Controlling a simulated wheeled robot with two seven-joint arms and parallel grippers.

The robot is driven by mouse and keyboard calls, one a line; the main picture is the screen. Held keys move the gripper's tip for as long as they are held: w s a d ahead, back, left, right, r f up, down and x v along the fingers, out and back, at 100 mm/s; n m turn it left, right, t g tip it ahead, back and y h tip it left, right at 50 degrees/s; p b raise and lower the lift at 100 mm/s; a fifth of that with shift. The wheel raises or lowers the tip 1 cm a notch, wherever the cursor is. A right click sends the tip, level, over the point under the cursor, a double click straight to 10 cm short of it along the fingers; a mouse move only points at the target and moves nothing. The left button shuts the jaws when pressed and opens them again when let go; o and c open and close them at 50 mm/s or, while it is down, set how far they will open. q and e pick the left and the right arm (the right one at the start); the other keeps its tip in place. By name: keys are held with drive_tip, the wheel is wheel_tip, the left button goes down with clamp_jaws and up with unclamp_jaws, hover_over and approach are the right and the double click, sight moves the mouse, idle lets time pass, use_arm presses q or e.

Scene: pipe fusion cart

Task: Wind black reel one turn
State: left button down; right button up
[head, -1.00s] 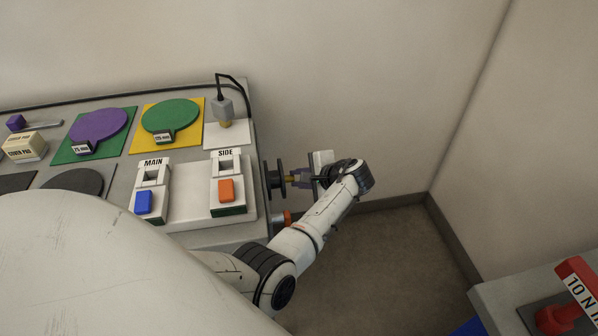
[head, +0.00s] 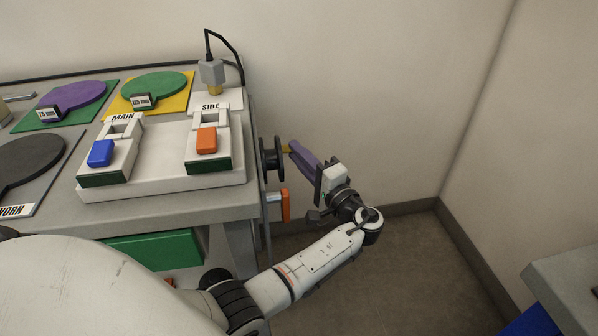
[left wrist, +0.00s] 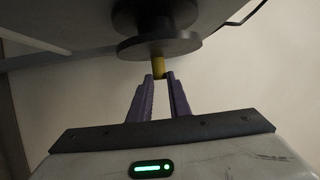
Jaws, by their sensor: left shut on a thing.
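The black reel (head: 270,160) is mounted on the right side of the cart, below the worktop's edge. It also shows at the top of the left wrist view (left wrist: 160,43), as a black disc with a short yellow handle (left wrist: 158,68) sticking out towards me. My left gripper (head: 289,149) has purple fingers, and its tips are shut on the end of the yellow handle. In the left wrist view the fingertips (left wrist: 160,77) meet the handle just below the disc's rim. My right gripper is not in view.
The cart top holds a white block (head: 160,185) with blue and orange switches, coloured paddles, and a corded plug (head: 212,75). An orange-ended part (head: 285,205) sticks out below the reel. Another table (head: 570,275) is at the right.

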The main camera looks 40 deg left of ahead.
use_arm(q)
drive_tip(key=shift+f+n+y+b, duration=0.1)
drive_tip(key=shift+n+y+b, duration=0.25)
drive_tip(key=shift+b, duration=0.5)
drive_tip(key=shift+y, duration=0.35)
drive_tip(key=c, duration=1.6)
unclamp_jaws()
drive_tip(key=shift+c, duration=0.2)
drive_tip(key=v, duration=1)
drive_tip(key=shift+d, duration=0.15)
drive_tip(key=shift+s, duration=0.15)
